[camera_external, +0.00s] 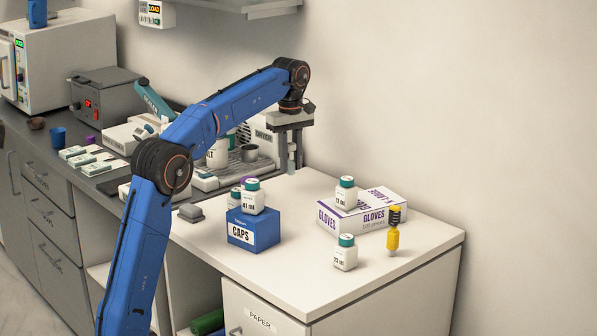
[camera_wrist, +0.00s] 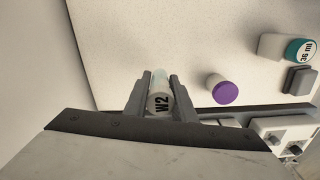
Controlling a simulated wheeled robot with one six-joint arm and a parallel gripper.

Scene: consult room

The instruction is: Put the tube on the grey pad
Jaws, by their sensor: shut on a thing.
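My gripper (camera_external: 291,150) is shut on a small clear tube (camera_external: 291,163) and holds it upright near the wall end of the white counter. In the wrist view the tube, with a round end marked W2 (camera_wrist: 160,101), sits between the two fingers (camera_wrist: 158,95). Whether its lower end touches anything is not clear. A small grey block (camera_external: 191,212), which may be the grey pad, lies on the counter left of the blue CAPS box. A grey block also shows at the right of the wrist view (camera_wrist: 299,80).
A blue CAPS box (camera_external: 254,230) carries a teal-capped bottle (camera_external: 252,199). A purple-capped container (camera_wrist: 224,92) stands near the tube in the wrist view. A GLOVES box (camera_external: 362,212), teal-capped bottles and a yellow-handled item (camera_external: 392,237) stand at right.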

